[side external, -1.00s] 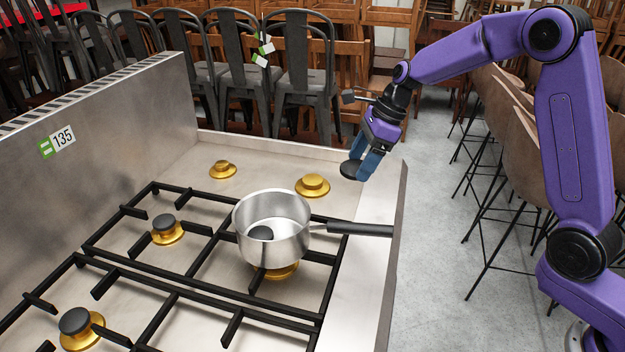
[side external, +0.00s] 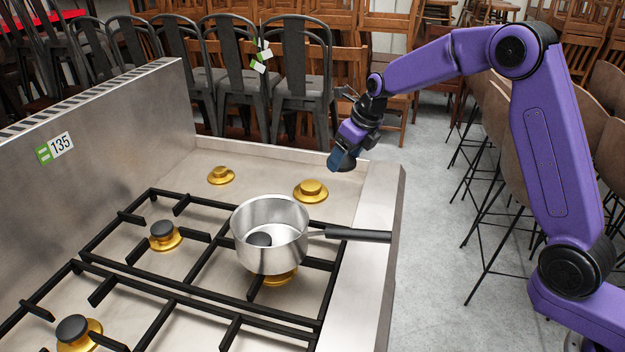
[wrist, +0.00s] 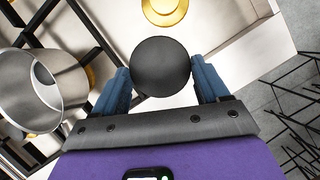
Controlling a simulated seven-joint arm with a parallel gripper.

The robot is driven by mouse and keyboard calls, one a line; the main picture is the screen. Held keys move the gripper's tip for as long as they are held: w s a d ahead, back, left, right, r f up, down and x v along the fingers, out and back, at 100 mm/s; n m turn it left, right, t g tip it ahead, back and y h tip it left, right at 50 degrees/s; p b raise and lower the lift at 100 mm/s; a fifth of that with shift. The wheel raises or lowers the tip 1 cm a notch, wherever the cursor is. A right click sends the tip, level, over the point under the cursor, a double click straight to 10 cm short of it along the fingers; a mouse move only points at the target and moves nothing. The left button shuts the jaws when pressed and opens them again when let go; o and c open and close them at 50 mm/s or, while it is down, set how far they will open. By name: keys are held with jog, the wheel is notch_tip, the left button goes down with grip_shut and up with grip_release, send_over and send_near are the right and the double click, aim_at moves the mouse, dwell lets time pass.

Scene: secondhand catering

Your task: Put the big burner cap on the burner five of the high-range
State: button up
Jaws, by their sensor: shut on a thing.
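My gripper (side external: 343,158) is shut on a big black round burner cap (wrist: 160,66), held flat between its blue fingers. In the side view the cap (side external: 346,166) is partly hidden by the fingers, above the far right of the range (side external: 372,225). A bare gold burner (side external: 311,191) lies just left of and below the gripper in that view; it also shows ahead of the cap in the wrist view (wrist: 165,10). Another bare gold burner (side external: 221,175) sits farther left. No number on the burners is readable.
A steel saucepan (side external: 270,225) stands on the black grate, over a gold burner (side external: 282,278), its handle (side external: 358,235) pointing right. Two burners at left carry dark caps (side external: 162,229) (side external: 72,328). A tall back panel (side external: 110,120) borders the range.

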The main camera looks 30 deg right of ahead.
send_near(310, 184)
jog(key=shift+w+a+f, duration=0.2)
jog(key=shift+w+f, duration=0.3)
jog(key=shift+f, duration=0.05)
jog(key=shift+w+a+f, duration=0.2)
jog(key=shift+w+f, duration=0.3)
jog(key=shift+f, duration=0.05)
jog(key=shift+w+f, duration=0.1)
jog(key=shift+f, duration=1.6)
jog(key=shift+f, duration=0.1)
jog(key=o, duration=1.3)
jog(key=v, duration=1.2)
